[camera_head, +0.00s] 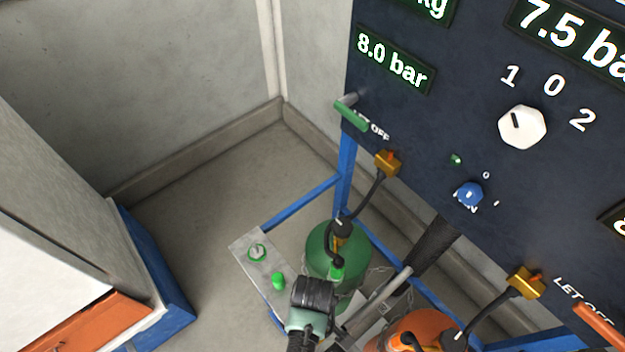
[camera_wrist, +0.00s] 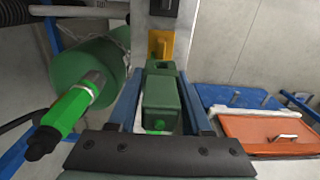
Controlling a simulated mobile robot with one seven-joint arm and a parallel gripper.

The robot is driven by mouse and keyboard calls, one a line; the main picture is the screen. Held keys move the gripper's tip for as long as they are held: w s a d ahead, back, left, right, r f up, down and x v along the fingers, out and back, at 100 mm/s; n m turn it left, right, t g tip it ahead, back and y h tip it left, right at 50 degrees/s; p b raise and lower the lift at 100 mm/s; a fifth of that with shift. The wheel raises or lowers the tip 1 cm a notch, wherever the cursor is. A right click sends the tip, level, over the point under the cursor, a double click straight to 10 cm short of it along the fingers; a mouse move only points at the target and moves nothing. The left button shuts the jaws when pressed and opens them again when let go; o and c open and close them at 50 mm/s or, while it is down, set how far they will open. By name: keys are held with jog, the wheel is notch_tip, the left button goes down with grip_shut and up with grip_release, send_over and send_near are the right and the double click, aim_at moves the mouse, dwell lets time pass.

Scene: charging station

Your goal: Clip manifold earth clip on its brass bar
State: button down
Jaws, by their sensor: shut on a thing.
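In the wrist view my gripper (camera_wrist: 162,76) has its two blue fingers shut on either side of a dark green blocky clip (camera_wrist: 160,98). A bright green knob shows at the clip's near end. A brass-coloured bar (camera_wrist: 160,42) stands just beyond the clip's far end, in line with it, against a pale grey upright. A dark notch shows at the clip's far end. I cannot tell whether clip and bar touch. In the head view I cannot make out the clip or this bar.
A green cylinder (camera_head: 325,248) stands close by, left of my fingers in the wrist view (camera_wrist: 88,65), with a bright green connector (camera_wrist: 70,108) beside it. An orange cylinder (camera_head: 425,325) and dark control panel (camera_head: 460,110) are at right. Blue (camera_wrist: 235,97) and orange (camera_wrist: 265,133) lids lie right.

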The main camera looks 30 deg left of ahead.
jog(key=shift+f+b, duration=1.4)
jog(key=shift+f, duration=0.65)
jog(key=shift+c, duration=1.3)
grip_release()
jog(key=shift+r, duration=0.1)
notch_tip(320, 180, up, 13)
jog(key=shift+f, duration=0.1)
